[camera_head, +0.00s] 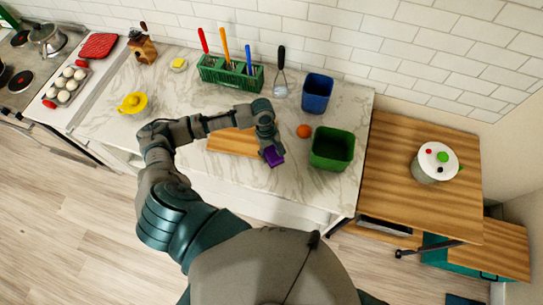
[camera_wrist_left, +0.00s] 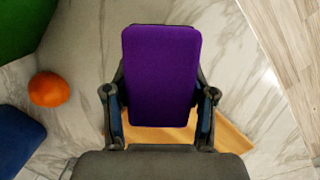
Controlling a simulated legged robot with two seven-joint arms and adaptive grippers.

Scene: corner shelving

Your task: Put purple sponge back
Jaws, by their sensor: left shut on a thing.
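The purple sponge (camera_head: 273,156) is held by my left gripper (camera_head: 269,147) over the marble counter, by the right end of the wooden board (camera_head: 232,142). In the left wrist view the sponge (camera_wrist_left: 161,75) sits between the two fingers of my left gripper (camera_wrist_left: 161,105), which are shut on it from both sides. The sponge hides part of the board (camera_wrist_left: 225,135) there. My right gripper is not seen in either view.
A green bin (camera_head: 332,149) and an orange (camera_head: 304,131) are right of the sponge. A blue bin (camera_head: 316,93) stands behind them. A green utensil rack (camera_head: 231,75) is near the wall. A wooden corner surface (camera_head: 400,150) with a white pot (camera_head: 435,163) is further right.

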